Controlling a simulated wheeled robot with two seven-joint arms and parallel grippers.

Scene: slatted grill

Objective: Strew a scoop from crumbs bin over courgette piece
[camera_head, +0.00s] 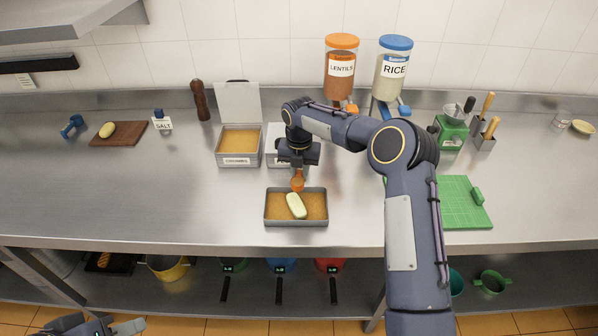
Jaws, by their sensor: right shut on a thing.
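The crumbs bin (239,160) is a steel container with its lid raised, filled with tan crumbs, behind and left of the tray. The pale green courgette piece (296,206) lies in a shallow grey tray (296,224) whose floor is covered in orange-brown crumbs. My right gripper (298,166) is shut on an orange scoop (297,182), held just above the courgette piece near the tray's back edge. What the scoop holds cannot be made out. My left gripper (105,328) shows partly at the bottom left, far from the tray; its jaws are unclear.
A second bin (273,146) stands behind my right gripper, partly hidden. Lentils (340,72) and rice (392,72) dispensers stand at the back. A green board (462,205) lies right of my arm. A brown board (118,139) and salt (161,124) are left. The counter's left front is clear.

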